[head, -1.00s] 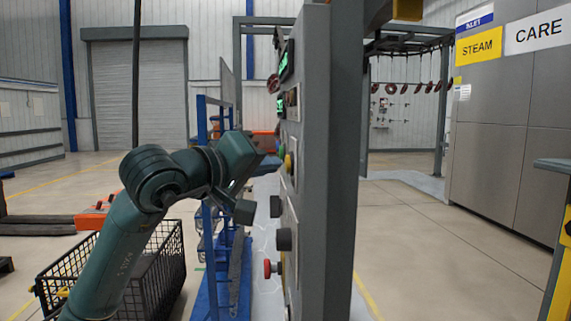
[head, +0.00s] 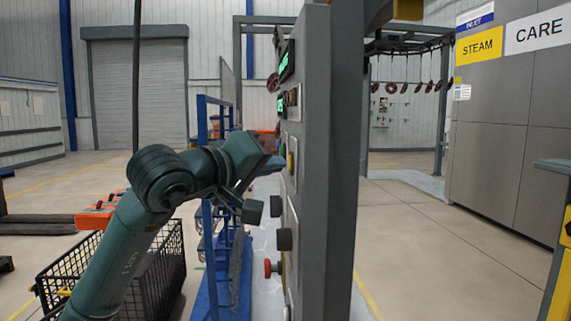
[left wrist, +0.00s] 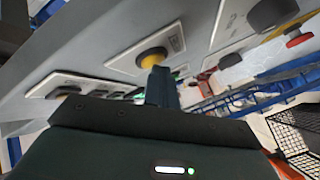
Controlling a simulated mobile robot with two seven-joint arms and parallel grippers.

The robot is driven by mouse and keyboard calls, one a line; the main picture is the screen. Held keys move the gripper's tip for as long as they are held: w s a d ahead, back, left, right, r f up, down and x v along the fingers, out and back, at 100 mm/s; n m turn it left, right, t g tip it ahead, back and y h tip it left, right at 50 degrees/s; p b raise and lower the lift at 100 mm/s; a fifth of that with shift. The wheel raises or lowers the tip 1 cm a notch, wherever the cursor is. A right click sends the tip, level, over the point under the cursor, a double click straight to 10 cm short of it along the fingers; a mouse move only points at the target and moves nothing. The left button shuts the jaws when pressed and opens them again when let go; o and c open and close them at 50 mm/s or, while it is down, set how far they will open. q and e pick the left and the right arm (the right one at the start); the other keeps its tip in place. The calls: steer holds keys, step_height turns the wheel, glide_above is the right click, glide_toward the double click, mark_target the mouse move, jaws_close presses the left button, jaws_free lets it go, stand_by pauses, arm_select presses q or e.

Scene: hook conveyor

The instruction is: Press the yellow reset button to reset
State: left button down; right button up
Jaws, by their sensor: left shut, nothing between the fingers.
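The yellow button (head: 290,161) sits on the side face of the grey control panel (head: 330,180), seen nearly edge-on in the head view. In the left wrist view the yellow button (left wrist: 151,58) is a round cap on a white label plate. My left gripper (head: 277,163) is just left of the panel at about the button's height. Its closed fingers (left wrist: 162,80) are empty, and their tips appear just in front of the button's lower edge. I cannot tell whether they touch it. My right gripper is in neither view.
Dark knobs (head: 284,239) and a red mushroom button (head: 272,268) stick out lower on the panel. A black wire basket (head: 155,270) stands on the floor at left. A blue rack (head: 205,190) stands behind the gripper.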

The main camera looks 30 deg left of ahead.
arm_select(q)
steer(key=shift+s+a+b, duration=0.45)
steer(key=shift+a, duration=0.2)
steer(key=shift+a, duration=0.1)
steer(key=s+a+b, duration=0.1)
steer(key=a+b, duration=0.1)
steer(key=s+a, duration=0.1)
steer(key=a, duration=0.1)
steer(key=shift+s+b, duration=0.3)
steer(key=shift+b, duration=0.1)
stand_by(0.5)
